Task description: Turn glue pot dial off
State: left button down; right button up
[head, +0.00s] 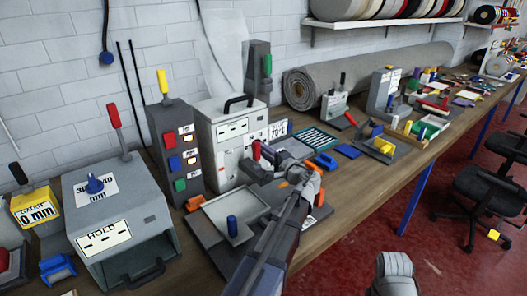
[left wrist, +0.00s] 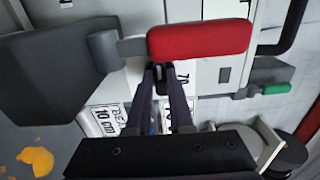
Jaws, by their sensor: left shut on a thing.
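The glue pot appears to be the pale grey box (head: 228,122) with a black top handle, against the wall in the head view. A red handle (head: 256,150) stands at its right front; I take it as the dial. My left gripper (head: 262,166) is at this handle. In the left wrist view the red handle (left wrist: 200,40) lies across the picture on a grey stem, with the left gripper's fingertips (left wrist: 165,72) closed at its lower edge. White labels, one reading 70, lie behind the fingers. The dial's pointer is hidden. My right gripper is not in view.
A dark box (head: 172,150) with coloured buttons stands left of the pot. A grey tray (head: 205,222) with a blue peg sits in front. A grey machine (head: 118,215) is at the left. A rolled grey rug (head: 370,72) lies behind. Small tools crowd the bench at right.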

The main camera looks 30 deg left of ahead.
pick_arm(q)
jog(key=shift+n, duration=0.3)
jog(key=c, duration=0.8)
grip_release()
jog(key=v, duration=0.7)
jog(key=shift+s+d, duration=0.2)
jog(key=shift+d, duration=0.15)
